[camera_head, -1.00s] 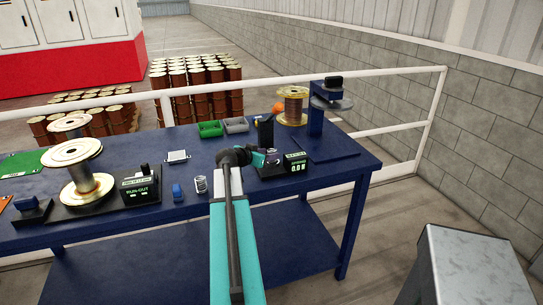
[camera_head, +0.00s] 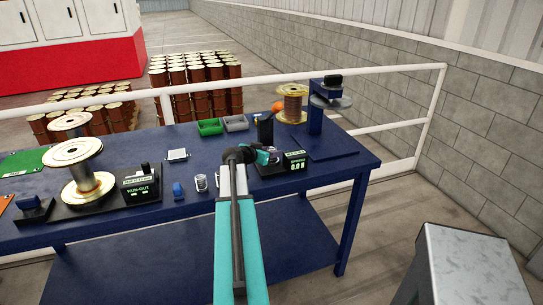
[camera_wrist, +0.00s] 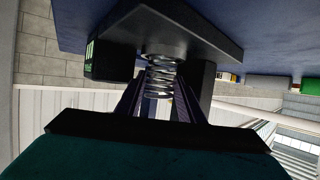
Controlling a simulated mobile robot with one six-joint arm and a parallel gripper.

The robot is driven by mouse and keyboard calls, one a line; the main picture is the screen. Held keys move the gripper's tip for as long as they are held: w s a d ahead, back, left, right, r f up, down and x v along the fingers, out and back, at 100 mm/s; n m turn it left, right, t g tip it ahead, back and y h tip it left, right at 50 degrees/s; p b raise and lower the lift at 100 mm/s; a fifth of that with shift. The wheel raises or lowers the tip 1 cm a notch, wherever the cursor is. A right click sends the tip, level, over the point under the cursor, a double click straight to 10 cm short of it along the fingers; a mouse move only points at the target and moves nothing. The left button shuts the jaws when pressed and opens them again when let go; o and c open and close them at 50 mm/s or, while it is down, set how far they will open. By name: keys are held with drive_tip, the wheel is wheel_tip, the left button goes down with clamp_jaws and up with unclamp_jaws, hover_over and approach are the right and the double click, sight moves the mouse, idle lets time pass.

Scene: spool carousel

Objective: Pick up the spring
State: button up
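A metal coil spring (camera_wrist: 160,75) stands on the dark plate of a small device (camera_wrist: 190,30) in the upside-down wrist view. My gripper (camera_wrist: 160,98) points at it, its two fingers apart, one on each side of the lower part of the coil in the picture. I cannot make out contact between fingers and coil. In the head view my gripper (camera_head: 262,156) is at the left side of the device (camera_head: 293,165), which has a green-lit display; the spring there is too small to make out clearly. A second small coil (camera_head: 201,183) stands on the table left of my arm.
On the blue table (camera_head: 225,198) stand a large spool (camera_head: 78,175), a run-out box (camera_head: 139,190), a small blue block (camera_head: 178,190), green (camera_head: 209,127) and grey (camera_head: 235,124) bins, a black holder (camera_head: 264,128) and a blue stand (camera_head: 316,125). The right front of the table is clear.

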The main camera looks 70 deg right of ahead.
sight(271, 148)
drive_tip(key=c, duration=0.6)
drive_tip(key=shift+r, duration=0.2)
drive_tip(key=shift+r+b, duration=0.7)
drive_tip(key=shift+r, duration=0.7)
drive_tip(key=shift+a+r, duration=0.15)
drive_tip(key=shift+a, duration=0.1)
drive_tip(key=s+a+r+b, duration=0.1)
drive_tip(key=s+a+b, duration=0.2)
drive_tip(key=a+b, duration=0.4)
drive_tip(key=shift+a+r+b, duration=0.2)
drive_tip(key=shift+a+b, duration=0.15)
drive_tip(key=shift+a, duration=3.7)
